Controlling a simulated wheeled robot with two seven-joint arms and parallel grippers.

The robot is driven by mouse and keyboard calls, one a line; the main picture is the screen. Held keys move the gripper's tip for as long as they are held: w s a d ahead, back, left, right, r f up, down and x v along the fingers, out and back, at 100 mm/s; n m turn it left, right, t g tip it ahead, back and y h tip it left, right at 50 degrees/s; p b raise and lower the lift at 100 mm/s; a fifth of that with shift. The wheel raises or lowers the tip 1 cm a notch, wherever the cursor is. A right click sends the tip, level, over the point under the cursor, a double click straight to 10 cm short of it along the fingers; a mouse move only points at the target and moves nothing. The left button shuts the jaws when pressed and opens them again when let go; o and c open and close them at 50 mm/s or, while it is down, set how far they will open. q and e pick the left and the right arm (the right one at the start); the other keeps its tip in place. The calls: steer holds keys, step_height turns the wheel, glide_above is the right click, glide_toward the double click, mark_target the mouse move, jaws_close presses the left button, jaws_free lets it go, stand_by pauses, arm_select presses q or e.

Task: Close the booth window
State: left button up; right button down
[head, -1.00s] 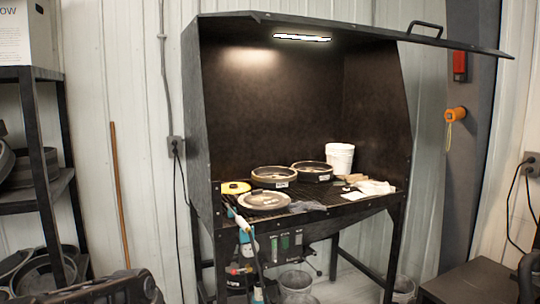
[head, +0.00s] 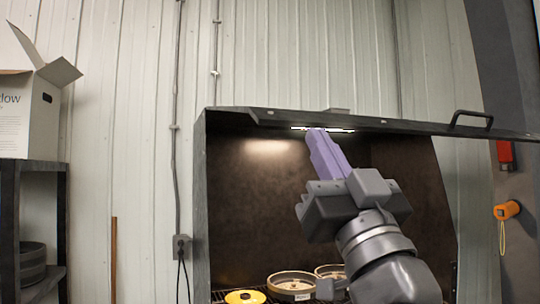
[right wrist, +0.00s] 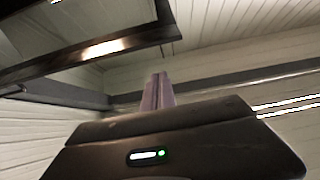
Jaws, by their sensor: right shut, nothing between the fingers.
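The booth window (head: 400,127) is the dark framed panel at the top front of the black booth (head: 230,200). It is raised and seen nearly edge-on, so the booth front stands open. A black handle (head: 470,119) sits on its upper side toward the right. My right gripper (head: 318,135) is shut and empty, with its purple fingers pointing up in front of the booth opening. The fingertips overlap the lit lamp in the picture; I cannot tell if they touch anything. In the right wrist view, the fingers (right wrist: 157,92) are together, apart from a dark framed panel (right wrist: 90,50).
A lamp (head: 340,129) is lit inside the booth. Round pans (head: 292,282) and a yellow disc (head: 245,297) lie on its grate. A shelf (head: 38,165) with a cardboard box (head: 30,115) stands left. An orange device (head: 507,210) hangs at right.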

mark_target(294, 121)
steer(key=shift+s+r, duration=0.5)
steer(key=p+x, duration=0.7)
steer(key=x, duration=0.3)
steer(key=shift+w+a+f, duration=0.1)
steer(key=shift+w+f, duration=0.2)
steer(key=shift+f, duration=0.3)
steer(key=shift+w+a+f, duration=0.1)
steer(key=shift+w+f, duration=0.2)
steer(key=shift+f, duration=0.25)
steer(key=shift+w+a+f, duration=0.1)
steer(key=shift+w+f, duration=0.2)
steer(key=shift+f, duration=0.3)
